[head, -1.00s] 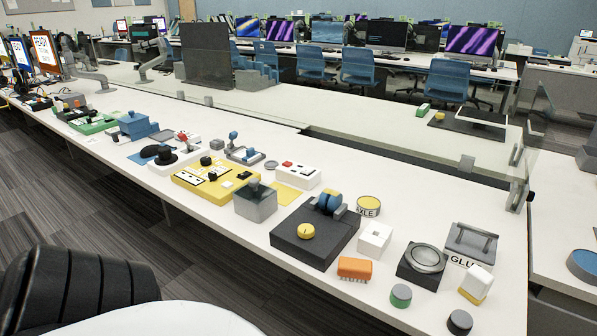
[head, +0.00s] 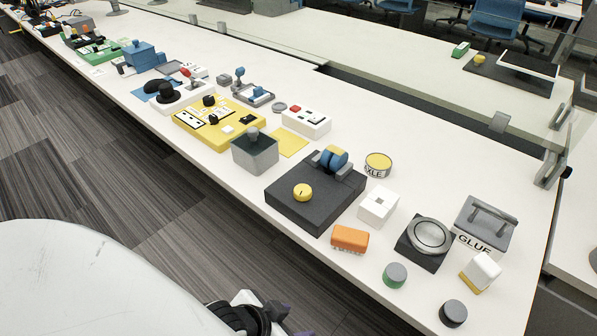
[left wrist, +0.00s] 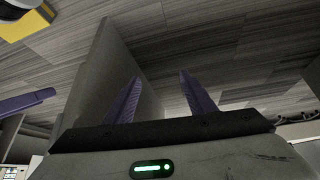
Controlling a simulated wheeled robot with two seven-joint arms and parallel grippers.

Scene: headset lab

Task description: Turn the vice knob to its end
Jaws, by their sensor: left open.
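A dark, flat block (head: 325,215) lies near the front edge of the white table in the head view, with the round yellow vice knob (head: 302,191) on its top. Blue rounded parts (head: 334,157) between grey jaws stand at its far side. My left gripper shows in the left wrist view (left wrist: 160,76) with its two purple fingers apart and nothing between them. Part of an arm with purple tips shows at the bottom edge of the head view, below and apart from the block. My right gripper is not clearly in view.
A grey box (head: 254,155) stands left of the block. A white block (head: 378,206) and an orange block (head: 350,238) stand close on its right. A yellow panel (head: 220,127) and a glue box (head: 485,224) are farther off. The floor in front is clear.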

